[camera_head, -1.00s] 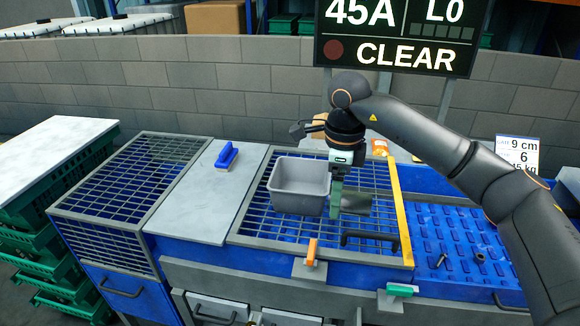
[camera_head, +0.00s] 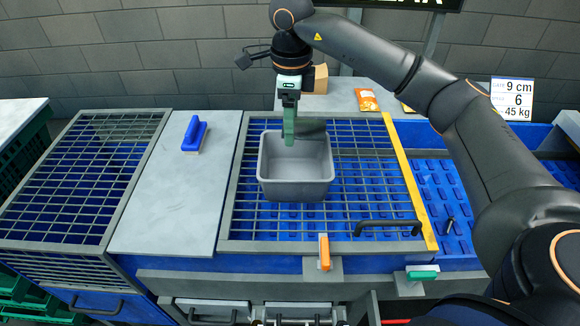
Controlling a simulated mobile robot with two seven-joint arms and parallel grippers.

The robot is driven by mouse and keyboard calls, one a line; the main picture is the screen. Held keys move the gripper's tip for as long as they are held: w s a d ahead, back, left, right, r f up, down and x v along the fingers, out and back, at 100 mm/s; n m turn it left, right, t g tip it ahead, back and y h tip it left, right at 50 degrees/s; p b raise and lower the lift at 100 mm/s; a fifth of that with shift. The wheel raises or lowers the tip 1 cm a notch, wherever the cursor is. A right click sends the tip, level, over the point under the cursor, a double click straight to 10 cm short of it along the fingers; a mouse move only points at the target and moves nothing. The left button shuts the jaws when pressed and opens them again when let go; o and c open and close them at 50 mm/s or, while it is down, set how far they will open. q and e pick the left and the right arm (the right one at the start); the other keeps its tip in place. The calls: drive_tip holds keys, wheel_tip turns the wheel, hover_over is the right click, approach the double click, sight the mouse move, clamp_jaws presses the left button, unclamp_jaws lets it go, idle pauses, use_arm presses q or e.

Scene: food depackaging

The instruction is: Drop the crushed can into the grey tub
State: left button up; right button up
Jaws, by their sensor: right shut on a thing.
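The grey tub (camera_head: 295,189) stands open on the blue grated section of the bench. My right gripper (camera_head: 289,142) points down with its green fingers over the tub's back part. It is shut on the crushed can (camera_head: 313,126), a dark grey flattened piece that sticks out to the right of the fingers, at the tub's back rim in the picture. The fingers hide part of the can, and its exact height above the rim is hard to tell. My left gripper is not in view.
A blue-handled brush (camera_head: 194,134) lies on the pale board (camera_head: 178,190) left of the tub. A yellow strip (camera_head: 410,185) borders the grate on the right. An orange packet (camera_head: 366,99) and a cardboard box (camera_head: 317,79) sit behind. An orange-handled clamp (camera_head: 324,252) is at the front edge.

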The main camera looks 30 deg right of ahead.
wheel_tip(320, 180, down, 5)
drive_tip(key=b, duration=0.3)
drive_tip(key=shift+f, duration=0.1)
drive_tip(key=o, duration=1.2)
drive_tip(key=shift+o, duration=0.2)
drive_tip(key=shift+r, duration=0.6)
wheel_tip(320, 180, up, 11)
drive_tip(key=shift+s+a+r+p, duration=0.1)
drive_tip(key=shift+s+r+p, duration=0.1)
drive_tip(key=shift+p, duration=0.25)
